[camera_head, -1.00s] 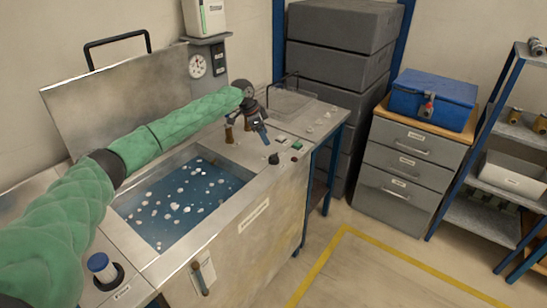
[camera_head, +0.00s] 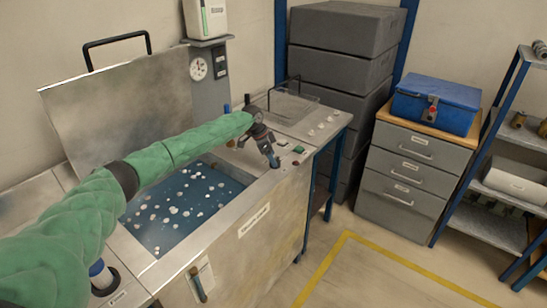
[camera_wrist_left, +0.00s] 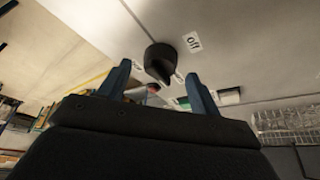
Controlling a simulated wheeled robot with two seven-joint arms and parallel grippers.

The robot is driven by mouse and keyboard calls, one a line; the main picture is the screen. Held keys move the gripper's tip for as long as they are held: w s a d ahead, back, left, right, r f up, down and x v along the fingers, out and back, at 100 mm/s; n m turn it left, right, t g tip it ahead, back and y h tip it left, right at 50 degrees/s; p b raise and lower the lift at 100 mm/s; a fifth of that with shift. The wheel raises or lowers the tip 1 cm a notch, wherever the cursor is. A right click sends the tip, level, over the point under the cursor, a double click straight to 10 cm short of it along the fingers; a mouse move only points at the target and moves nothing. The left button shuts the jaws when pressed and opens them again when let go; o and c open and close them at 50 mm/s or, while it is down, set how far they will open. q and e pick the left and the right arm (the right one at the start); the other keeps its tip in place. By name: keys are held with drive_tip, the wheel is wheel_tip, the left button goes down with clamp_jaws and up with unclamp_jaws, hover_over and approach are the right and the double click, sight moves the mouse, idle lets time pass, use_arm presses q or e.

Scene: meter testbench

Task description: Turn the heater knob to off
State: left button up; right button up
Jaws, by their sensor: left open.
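The heater knob (camera_wrist_left: 160,58) is a black round dial on the bench's metal panel. In the left wrist view it stands just beyond the fingertips, between their lines. A white "off" label (camera_wrist_left: 193,42) is beside it, and the knob's narrow end points away from that label. My left gripper (camera_head: 274,162) is open; it also shows in the left wrist view (camera_wrist_left: 160,82) with blue fingers apart and nothing between them. In the head view the gripper hides the knob. I cannot tell whether the fingers touch it. My right gripper is not in view.
A water bath (camera_head: 165,221) with white floating balls lies under my left arm. A clear-lidded box (camera_head: 290,107) stands behind. Grey drawers (camera_head: 412,180) are to the right.

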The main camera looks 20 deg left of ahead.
use_arm(q)
drive_tip(key=shift+x, duration=1.1)
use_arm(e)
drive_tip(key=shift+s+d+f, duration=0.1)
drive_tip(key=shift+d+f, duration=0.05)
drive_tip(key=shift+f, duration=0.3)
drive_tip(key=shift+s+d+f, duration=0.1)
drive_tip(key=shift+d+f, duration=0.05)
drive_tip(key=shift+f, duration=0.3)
use_arm(q)
drive_tip(key=shift+c, duration=0.4)
drive_tip(key=c, duration=0.9)
drive_tip(key=shift+p, duration=0.3)
